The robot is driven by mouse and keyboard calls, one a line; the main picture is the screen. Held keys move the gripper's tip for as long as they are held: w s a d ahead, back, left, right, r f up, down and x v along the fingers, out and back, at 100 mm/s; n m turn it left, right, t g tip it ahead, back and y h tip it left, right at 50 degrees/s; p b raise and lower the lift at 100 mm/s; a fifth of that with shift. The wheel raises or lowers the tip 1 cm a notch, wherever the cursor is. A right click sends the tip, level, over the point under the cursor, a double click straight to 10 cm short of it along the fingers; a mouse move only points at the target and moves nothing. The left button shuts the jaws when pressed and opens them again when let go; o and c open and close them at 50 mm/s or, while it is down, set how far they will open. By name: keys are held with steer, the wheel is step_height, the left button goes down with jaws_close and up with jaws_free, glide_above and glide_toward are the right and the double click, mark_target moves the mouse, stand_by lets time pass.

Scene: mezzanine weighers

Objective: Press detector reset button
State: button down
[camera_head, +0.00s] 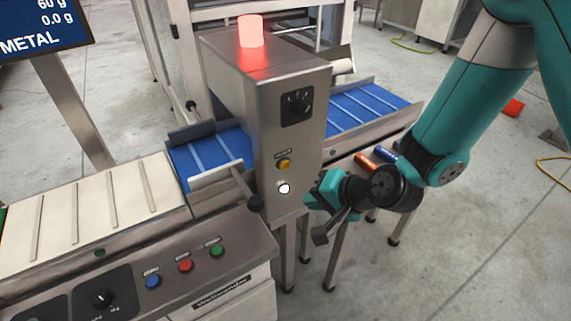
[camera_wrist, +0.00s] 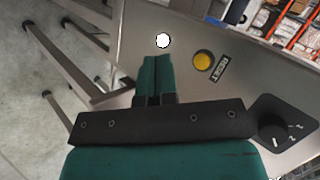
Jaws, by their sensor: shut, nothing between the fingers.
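The metal detector (camera_head: 280,130) is a steel box with a lit red beacon (camera_head: 251,30) on top. Its front carries a black rotary knob (camera_head: 297,104), a yellow button (camera_head: 284,163) with a small label, and a round white button or lamp (camera_head: 284,188) below. My gripper (camera_head: 311,200) is shut and empty, close to the panel just right of the white one. In the wrist view the shut fingertips (camera_wrist: 157,58) lie just below the white one (camera_wrist: 163,40), with the yellow button (camera_wrist: 203,60) to their right. Contact cannot be told.
A blue belt (camera_head: 210,156) runs through the detector. The weigher console (camera_head: 190,262) has blue, red and green buttons in front left. A screen (camera_head: 42,28) reads METAL. Open floor lies to the right.

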steer(key=w+a+p, duration=0.1)
steer(key=w+a, duration=0.3)
steer(key=w, duration=0.2)
steer(key=shift+w+a+p, duration=0.15)
steer(key=shift+p, duration=0.2)
steer(key=shift+w+a, duration=0.1)
steer(key=shift+w, duration=0.05)
stand_by(1.7)
steer(key=shift+w+a, duration=0.1)
steer(key=shift+w, duration=0.1)
steer(key=shift+w+a, duration=0.25)
steer(key=shift+w, duration=0.1)
stand_by(0.7)
stand_by(0.4)
steer(key=shift+s+d, duration=0.45)
steer(key=shift+s, duration=0.25)
steer(key=s+d, duration=0.1)
steer(key=s, duration=0.1)
steer(key=s+d+b, duration=0.1)
steer(key=s+d, duration=0.1)
steer(key=shift+s, duration=0.1)
